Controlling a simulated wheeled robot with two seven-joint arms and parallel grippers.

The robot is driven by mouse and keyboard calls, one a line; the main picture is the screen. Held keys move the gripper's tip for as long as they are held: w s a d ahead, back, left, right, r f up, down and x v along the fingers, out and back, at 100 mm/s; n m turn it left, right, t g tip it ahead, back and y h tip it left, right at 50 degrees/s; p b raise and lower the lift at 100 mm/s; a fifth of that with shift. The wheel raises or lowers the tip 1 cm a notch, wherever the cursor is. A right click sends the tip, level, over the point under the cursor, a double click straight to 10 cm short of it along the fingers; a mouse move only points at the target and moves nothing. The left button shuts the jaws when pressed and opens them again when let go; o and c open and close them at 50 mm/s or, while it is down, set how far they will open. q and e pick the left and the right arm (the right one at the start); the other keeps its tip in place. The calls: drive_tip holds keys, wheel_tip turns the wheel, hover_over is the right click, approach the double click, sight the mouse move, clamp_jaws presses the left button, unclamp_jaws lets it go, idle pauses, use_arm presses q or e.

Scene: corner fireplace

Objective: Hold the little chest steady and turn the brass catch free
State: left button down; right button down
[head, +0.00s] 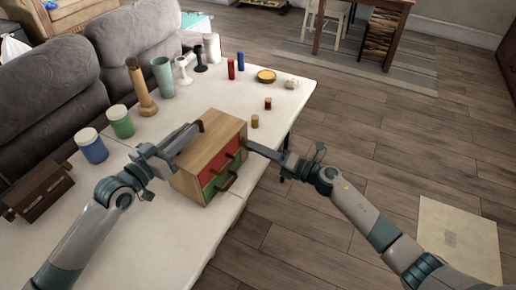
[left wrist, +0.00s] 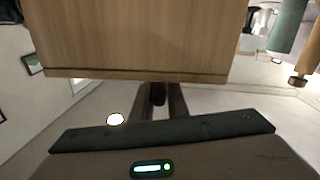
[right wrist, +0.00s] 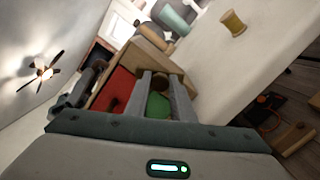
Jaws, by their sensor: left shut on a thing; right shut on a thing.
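The little chest (head: 208,137) is a light wooden box with a red drawer (head: 220,168) and a green drawer (head: 221,181), standing near the table's right edge. My right gripper (head: 249,146) reaches the drawer side from the right. In the right wrist view its fingers close around a small brownish round piece (right wrist: 160,78), apparently the brass catch. The fingers partly hide it.
The white table (head: 130,235) holds a dark brown box (head: 38,190) at left, and jars, candlesticks and a vase (head: 163,77) behind. Small spools (head: 255,121) and a yellow dish (head: 266,76) lie beyond the chest. A grey sofa (head: 140,45) borders the table.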

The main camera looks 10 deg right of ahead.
use_arm(q)
drive_tip(key=shift+f, duration=0.1)
use_arm(e)
drive_tip(key=m, duration=0.6)
drive_tip(key=shift+f, duration=0.1)
idle(0.5)
drive_tip(key=c, duration=1.5)
unclamp_jaws()
drive_tip(key=shift+v, duration=0.85)
drive_tip(key=v, duration=1)
drive_tip(key=shift+s+d, duration=0.1)
drive_tip(key=shift+d, duration=0.05)
